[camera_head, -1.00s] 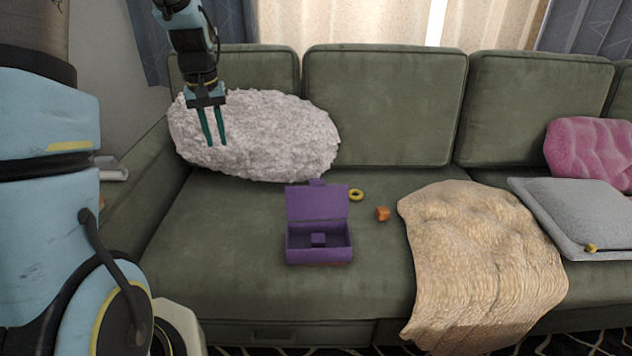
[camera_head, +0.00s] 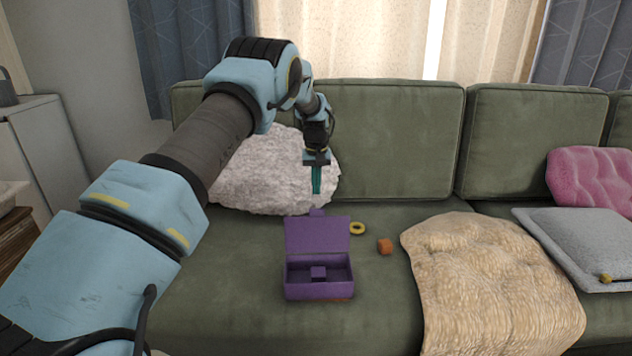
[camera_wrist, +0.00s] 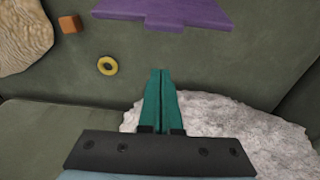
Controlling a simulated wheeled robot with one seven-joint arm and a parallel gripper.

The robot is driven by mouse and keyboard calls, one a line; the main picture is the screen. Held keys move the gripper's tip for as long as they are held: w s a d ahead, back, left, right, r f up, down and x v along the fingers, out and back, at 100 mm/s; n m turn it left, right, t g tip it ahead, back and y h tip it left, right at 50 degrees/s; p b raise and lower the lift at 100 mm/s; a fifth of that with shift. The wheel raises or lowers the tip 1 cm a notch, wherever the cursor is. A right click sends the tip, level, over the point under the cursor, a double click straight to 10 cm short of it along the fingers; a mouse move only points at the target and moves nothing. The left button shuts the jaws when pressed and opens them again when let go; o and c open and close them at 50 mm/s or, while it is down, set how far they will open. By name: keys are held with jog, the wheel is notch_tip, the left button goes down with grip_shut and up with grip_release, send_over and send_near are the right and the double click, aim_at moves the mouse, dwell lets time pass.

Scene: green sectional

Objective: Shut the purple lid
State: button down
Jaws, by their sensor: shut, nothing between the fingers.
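A purple box (camera_head: 319,291) sits on the green sofa seat. Its purple lid (camera_head: 317,237) stands raised at the back edge, with a small tab at its top. My gripper (camera_head: 316,192) is shut and empty, pointing down behind and above the lid. In the wrist view my gripper (camera_wrist: 161,72) has its teal fingers together, and the lid (camera_wrist: 165,10) shows at the top edge, apart from the fingertips. The rest of the box is out of that view.
A yellow ring (camera_head: 357,228) and an orange cube (camera_head: 385,246) lie right of the box. A tan blanket (camera_head: 490,270) drapes further right. A white fluffy pillow (camera_head: 255,180) lies behind my gripper. The seat left of the box is partly covered by my arm.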

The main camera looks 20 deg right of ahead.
jog(key=shift+s+a+f+p, duration=0.3)
jog(key=shift+s+f, duration=0.2)
jog(key=shift+f, duration=0.25)
jog(key=shift+s+a+f+p, duration=0.15)
jog(key=shift+s+f+p, duration=0.2)
jog(key=shift+s+f, duration=0.3)
jog(key=shift+s+a+f+p, duration=0.25)
jog(key=shift+s+f+p, duration=0.15)
jog(key=shift+f, duration=0.45)
jog(key=shift+s, duration=0.15)
